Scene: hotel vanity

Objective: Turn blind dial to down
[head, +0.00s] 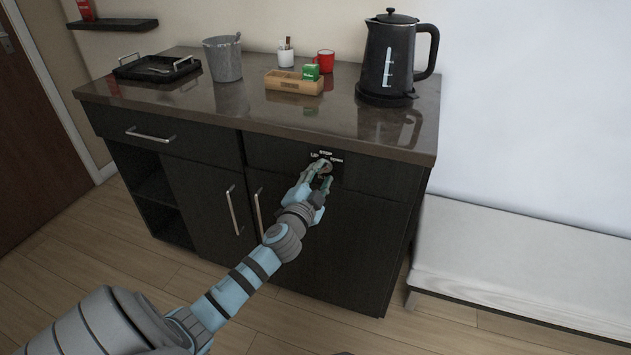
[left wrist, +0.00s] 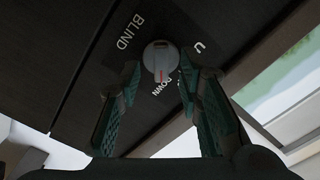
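The blind dial is a round grey-white knob with a red mark on the dark cabinet front, and it shows in the left wrist view (left wrist: 160,56). Its red mark points toward the bottom of that view, close to the DOWN label (left wrist: 163,88). The word BLIND (left wrist: 130,32) and a letter U (left wrist: 198,47) also show around it. My left gripper (head: 322,175) is at the dial in the head view and partly hides it. In the left wrist view its fingers (left wrist: 168,85) stand apart on either side of the dial, with gaps visible. My right gripper is not in view.
The dark cabinet (head: 205,180) has bar handles below and left of the dial. On its countertop (head: 240,105) are a black kettle (head: 390,60), a wooden box (head: 293,83), a red mug (head: 325,61), a grey bucket (head: 223,60) and a tray (head: 157,68). A white bench (head: 520,260) stands at right.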

